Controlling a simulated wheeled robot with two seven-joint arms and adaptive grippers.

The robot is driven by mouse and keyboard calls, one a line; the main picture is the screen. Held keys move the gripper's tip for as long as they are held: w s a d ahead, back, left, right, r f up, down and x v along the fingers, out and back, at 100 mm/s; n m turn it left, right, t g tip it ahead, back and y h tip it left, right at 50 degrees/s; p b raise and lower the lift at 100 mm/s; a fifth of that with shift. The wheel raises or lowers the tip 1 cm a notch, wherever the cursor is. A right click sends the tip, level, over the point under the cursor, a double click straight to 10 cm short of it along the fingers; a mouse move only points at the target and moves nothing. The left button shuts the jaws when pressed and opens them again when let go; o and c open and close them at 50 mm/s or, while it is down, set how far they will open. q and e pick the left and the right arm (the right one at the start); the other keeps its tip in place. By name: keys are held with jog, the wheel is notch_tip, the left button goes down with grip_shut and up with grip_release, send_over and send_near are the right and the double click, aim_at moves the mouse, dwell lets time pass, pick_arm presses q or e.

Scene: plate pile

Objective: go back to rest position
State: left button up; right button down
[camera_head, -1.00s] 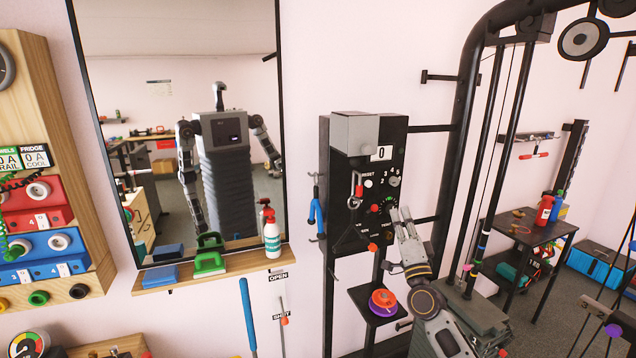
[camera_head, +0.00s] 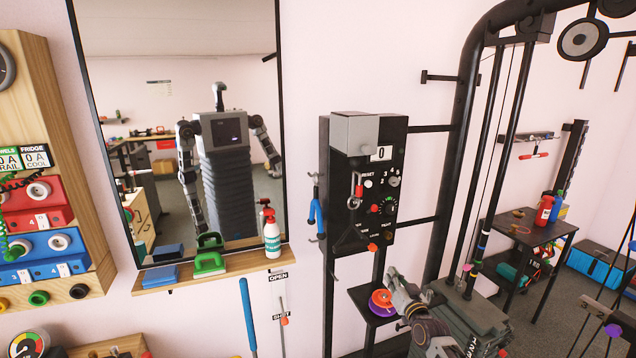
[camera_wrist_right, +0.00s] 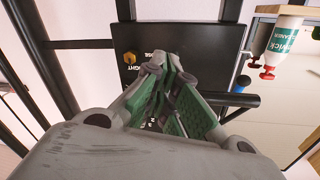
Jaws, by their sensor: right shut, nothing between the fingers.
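My right gripper (camera_head: 393,283) is low in the head view, in front of the small black shelf and below the black control box (camera_head: 362,185). Its fingers are together with nothing between them. In the right wrist view the gripper (camera_wrist_right: 160,72) points at a dark panel, its green-padded fingers meeting at the tips. My left gripper does not show directly in the head view. A mirror (camera_head: 150,60) on the wall reflects my body and arms.
A red and purple disc (camera_head: 382,302) lies on the small shelf close to my right gripper. Black rack posts (camera_head: 468,150) stand to the right. A wooden ledge (camera_head: 230,268) holds a spray bottle (camera_head: 271,232), a green-handled tool (camera_head: 208,264) and a blue block (camera_head: 160,277).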

jog(key=s+d+f+n+g+h, duration=0.15)
jog(key=s+f, duration=0.25)
jog(key=f, duration=0.7)
jog(key=s+d+f+g+h, duration=0.1)
jog(key=s+d+f+g, duration=0.25)
jog(key=f, duration=0.75)
jog(key=s+d+f+n+g+h, duration=0.15)
jog(key=s+f, duration=0.35)
jog(key=f, duration=0.6)
jog(key=s+d+f+n+g, duration=0.1)
jog(key=s+f+g, duration=0.4)
jog(key=s+f, duration=1.4)
jog(key=s+a+f+g, duration=0.1)
jog(key=s+a+f, duration=0.1)
jog(key=s, duration=1.1)
jog(key=s+a+f+g, duration=0.2)
jog(key=s+f, duration=0.2)
jog(key=s, duration=0.8)
jog(key=s+a+f+g, duration=0.2)
jog(key=s+f, duration=0.1)
jog(key=s, duration=1)
jog(key=shift+s+f+y, duration=0.3)
jog(key=shift+f, duration=0.1)
jog(key=shift+s+d, duration=0.1)
jog(key=shift+s, duration=0.05)
